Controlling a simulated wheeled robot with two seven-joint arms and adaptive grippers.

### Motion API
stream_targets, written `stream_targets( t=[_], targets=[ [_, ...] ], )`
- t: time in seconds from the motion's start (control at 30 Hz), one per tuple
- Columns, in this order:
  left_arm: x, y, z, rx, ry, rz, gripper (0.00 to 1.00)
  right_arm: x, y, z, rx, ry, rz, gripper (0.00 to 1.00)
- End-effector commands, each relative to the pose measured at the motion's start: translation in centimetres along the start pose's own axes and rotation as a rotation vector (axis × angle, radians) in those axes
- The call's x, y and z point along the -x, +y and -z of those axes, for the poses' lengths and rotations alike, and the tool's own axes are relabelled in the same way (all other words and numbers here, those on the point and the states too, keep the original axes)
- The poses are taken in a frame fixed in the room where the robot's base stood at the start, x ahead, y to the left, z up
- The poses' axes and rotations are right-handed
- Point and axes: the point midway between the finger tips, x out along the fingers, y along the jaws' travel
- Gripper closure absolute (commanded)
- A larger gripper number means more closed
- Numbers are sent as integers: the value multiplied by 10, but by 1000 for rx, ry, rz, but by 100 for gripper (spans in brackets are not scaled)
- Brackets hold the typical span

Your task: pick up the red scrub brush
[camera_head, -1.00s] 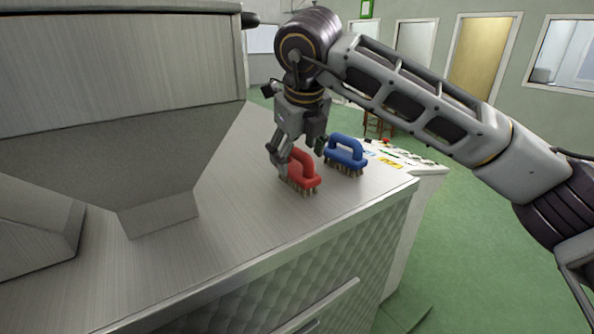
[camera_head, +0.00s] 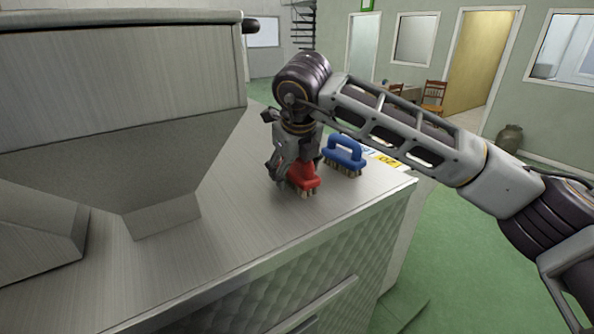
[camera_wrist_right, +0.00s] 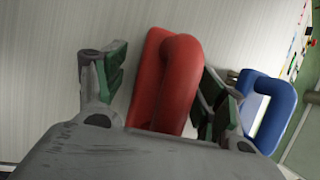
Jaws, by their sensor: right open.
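The red scrub brush (camera_head: 303,179) stands bristles down on the steel machine top (camera_head: 236,222). My right gripper (camera_head: 289,170) is lowered over it from above and hides most of its handle in the head view. In the right wrist view the red handle (camera_wrist_right: 170,82) lies between the two open fingers of my right gripper (camera_wrist_right: 160,92), with a gap on the left side and the right finger very near or touching it. My left gripper is not in view.
A blue scrub brush (camera_head: 345,153) stands just to the right of the red one; its handle also shows beside the right finger in the wrist view (camera_wrist_right: 272,105). A large steel hopper (camera_head: 120,130) rises at left. The machine's front edge is near.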

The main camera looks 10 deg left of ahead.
Motion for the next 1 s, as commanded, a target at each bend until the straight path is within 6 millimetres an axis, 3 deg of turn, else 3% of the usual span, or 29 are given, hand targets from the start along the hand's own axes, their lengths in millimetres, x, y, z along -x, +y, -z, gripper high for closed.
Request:
stream_targets(
  t=[0.27,0.67,1.0],
  targets=[
    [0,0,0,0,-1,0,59,0,0,0,0,0,0,30],
    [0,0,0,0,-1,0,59,0,0,0,0,0,0,81],
    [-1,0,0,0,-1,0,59,2,-1,-1,-1,-1,1,82]
  ],
)
